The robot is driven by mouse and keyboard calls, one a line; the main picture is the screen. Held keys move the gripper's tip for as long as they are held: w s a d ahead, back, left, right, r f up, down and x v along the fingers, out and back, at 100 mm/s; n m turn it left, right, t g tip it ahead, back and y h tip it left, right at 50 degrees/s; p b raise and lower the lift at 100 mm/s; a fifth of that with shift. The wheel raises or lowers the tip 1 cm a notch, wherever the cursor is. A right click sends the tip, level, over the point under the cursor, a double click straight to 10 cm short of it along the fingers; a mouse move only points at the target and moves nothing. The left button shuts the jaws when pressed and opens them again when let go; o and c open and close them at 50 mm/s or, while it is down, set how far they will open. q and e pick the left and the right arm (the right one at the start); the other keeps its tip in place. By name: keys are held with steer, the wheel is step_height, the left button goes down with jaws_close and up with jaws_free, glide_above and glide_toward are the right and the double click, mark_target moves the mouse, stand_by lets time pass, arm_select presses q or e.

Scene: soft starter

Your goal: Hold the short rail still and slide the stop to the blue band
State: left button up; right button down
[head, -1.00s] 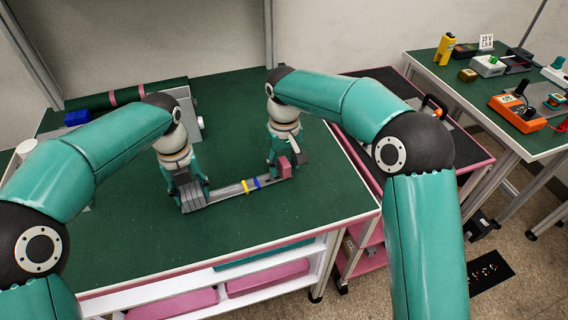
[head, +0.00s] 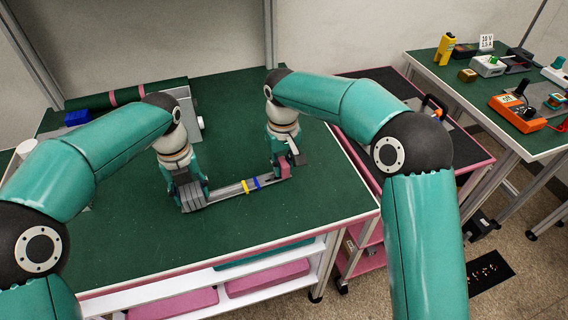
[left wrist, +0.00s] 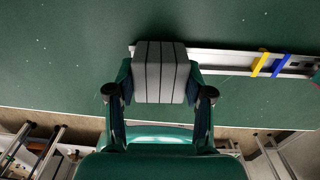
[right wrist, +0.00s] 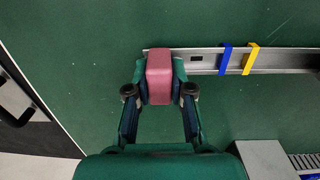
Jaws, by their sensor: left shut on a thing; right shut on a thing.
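The short metal rail (head: 232,191) lies on the green table with a yellow band (head: 245,187) and a blue band (head: 257,183) around it. My left gripper (left wrist: 160,82) is shut on a grey grooved block (left wrist: 160,68) at the rail's left end in the head view. A pink block (right wrist: 160,78), which looks like the stop, sits near the other end, with a gap of bare rail between it and the blue band (right wrist: 225,58). My right gripper (right wrist: 160,86) is shut on the pink block. In the head view its jaws partly hide that block.
The tabletop (head: 130,245) in front of the rail is clear. A grey machine (head: 185,105) and a blue item (head: 77,118) stand behind my left arm. A dark-topped pink cart is at the right, and a second table holds an orange meter (head: 517,112) and other devices.

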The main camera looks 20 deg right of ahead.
mark_target(262, 180)
steer(key=a, duration=0.5)
steer(key=shift+s+a, duration=0.3)
steer(key=shift+a, duration=0.1)
steer(key=c, duration=1)
jaws_free()
step_height(262, 180, up, 12)
